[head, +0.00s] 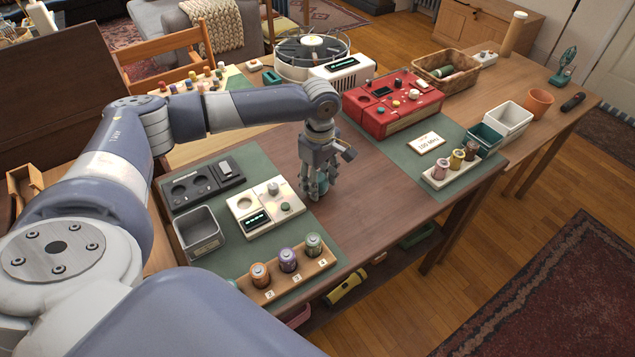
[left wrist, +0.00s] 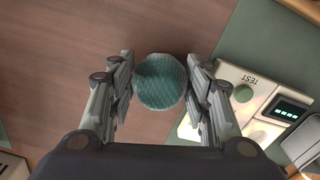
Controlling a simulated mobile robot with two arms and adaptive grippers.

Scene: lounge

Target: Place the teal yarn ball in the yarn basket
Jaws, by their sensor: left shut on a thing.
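My left gripper (head: 318,188) points down over the middle of the wooden table. It is shut on the teal yarn ball (left wrist: 160,82), which sits between the two fingers in the left wrist view. In the head view the fingers hide most of the ball, and I cannot tell whether it touches the table. A brown wicker basket (head: 464,83), which looks like the yarn basket, stands at the far right with a green and a pale item in it. My right gripper is not in view.
A cream tester (head: 265,208) is close left of the gripper. A battery rack (head: 285,275) stands in front. A red device (head: 392,103) lies between gripper and basket. A round fan-like machine (head: 312,55) is behind. Bare wood surrounds the gripper's right.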

